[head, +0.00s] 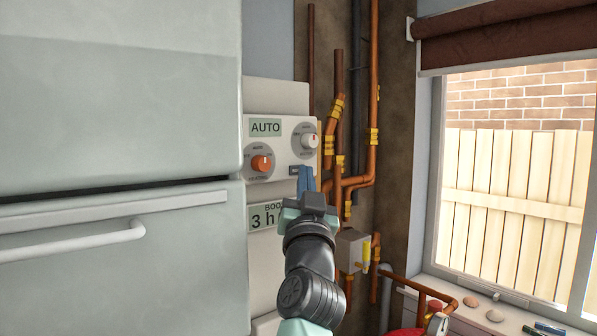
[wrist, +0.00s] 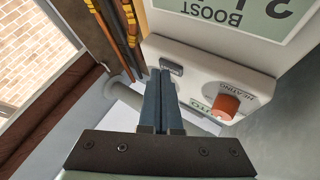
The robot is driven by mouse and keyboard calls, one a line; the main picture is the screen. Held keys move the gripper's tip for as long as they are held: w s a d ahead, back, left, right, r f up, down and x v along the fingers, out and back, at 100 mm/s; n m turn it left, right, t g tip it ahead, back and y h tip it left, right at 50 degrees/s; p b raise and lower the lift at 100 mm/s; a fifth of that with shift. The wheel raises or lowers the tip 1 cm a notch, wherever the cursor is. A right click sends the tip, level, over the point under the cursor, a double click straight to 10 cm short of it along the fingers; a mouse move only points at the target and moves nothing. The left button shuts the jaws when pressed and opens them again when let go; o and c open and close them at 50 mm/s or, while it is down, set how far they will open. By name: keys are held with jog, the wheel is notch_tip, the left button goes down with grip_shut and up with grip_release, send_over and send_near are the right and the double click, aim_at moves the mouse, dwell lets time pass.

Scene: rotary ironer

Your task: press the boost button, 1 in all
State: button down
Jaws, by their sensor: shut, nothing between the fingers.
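The white control box (head: 285,160) carries an AUTO label, an orange-pointer knob (head: 262,162) and a white knob (head: 309,140). A small dark rectangular button (head: 295,170) with unreadable lettering sits on its lower right, partly hidden by my fingers; it also shows in the wrist view (wrist: 171,67). My gripper (head: 306,172) is shut and empty, its blue fingertips in front of the box's lower right. In the wrist view the fingertips (wrist: 160,74) are right beside the dark button; I cannot tell whether they touch. A "BOOST" display (head: 262,216) is below, partly hidden by my gripper.
A large pale cabinet with a bar handle (head: 75,243) stands close on the left. Copper pipes with yellow fittings (head: 373,136) run up the wall just right of the box. A window (head: 515,190) and a sill with small objects are at the right.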

jog(key=shift+w+a, duration=0.1)
dwell(0.4)
jog(key=shift+s+d, duration=0.4)
jog(key=shift+s, duration=0.25)
jog(key=s+d, duration=0.1)
jog(key=s, duration=0.1)
jog(key=s+d, duration=0.1)
jog(key=s, duration=0.1)
jog(key=shift+d, duration=0.4)
dwell(0.5)
jog(key=s+a+r+n+t+b, duration=0.1)
jog(key=s+a+t+b, duration=0.1)
jog(key=s, duration=1.1)
jog(key=s+a+r+n+t+y+b, duration=0.1)
jog(key=s+a+b, duration=0.3)
jog(key=s, duration=0.9)
jog(key=a+n, duration=0.1)
jog(key=a, duration=0.2)
jog(key=shift+s+r+t+y, duration=0.2)
jog(key=shift+s+t+y, duration=0.1)
jog(key=shift+s+t, duration=0.1)
